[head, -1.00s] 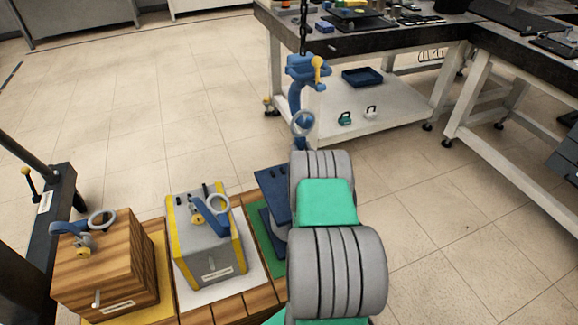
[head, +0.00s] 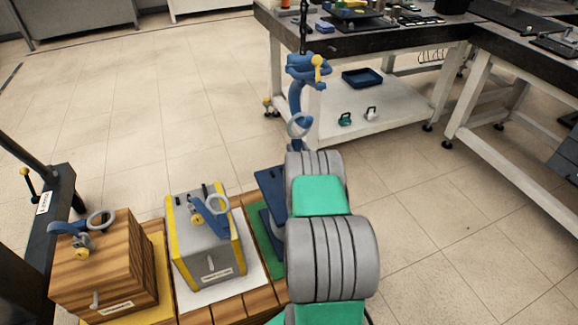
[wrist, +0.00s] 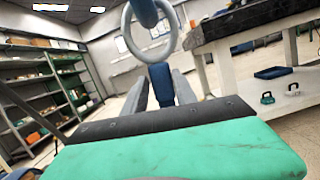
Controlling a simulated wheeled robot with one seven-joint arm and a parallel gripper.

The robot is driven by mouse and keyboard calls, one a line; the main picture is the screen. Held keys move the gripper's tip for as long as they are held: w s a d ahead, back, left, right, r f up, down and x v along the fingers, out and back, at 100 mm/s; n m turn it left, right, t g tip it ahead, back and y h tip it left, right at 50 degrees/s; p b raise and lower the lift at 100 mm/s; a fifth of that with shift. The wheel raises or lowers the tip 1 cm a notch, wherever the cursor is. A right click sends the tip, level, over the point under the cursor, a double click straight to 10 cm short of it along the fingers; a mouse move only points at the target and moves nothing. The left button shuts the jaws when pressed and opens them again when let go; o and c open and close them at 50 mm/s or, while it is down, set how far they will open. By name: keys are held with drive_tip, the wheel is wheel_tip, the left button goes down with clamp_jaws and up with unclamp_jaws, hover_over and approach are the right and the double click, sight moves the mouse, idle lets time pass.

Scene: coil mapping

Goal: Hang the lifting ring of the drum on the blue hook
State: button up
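The blue hook (head: 296,97) hangs on a chain, with a yellow lever on its head. The grey lifting ring (head: 291,127) is at the hook's lower end. In the wrist view the ring (wrist: 127,34) stands upright, with the blue hook tip (wrist: 146,12) overlapping its upper part; I cannot tell whether the tip passes through. The ring sits on a blue stem (wrist: 160,88) between the grey fingers of my gripper (wrist: 161,80), which looks shut on it. My arm hides the gripper in the head view. I cannot make out the drum's body.
A grey box (head: 208,250) with yellow edges and a wooden crate (head: 100,262), each with its own ring, stand at the lower left. A dark blue piece (head: 270,190) is beside my arm. A workbench (head: 365,40) with a lower shelf is behind the hook.

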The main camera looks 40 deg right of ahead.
drive_tip(key=o, duration=0.4)
drive_tip(key=shift+s+f, duration=0.1)
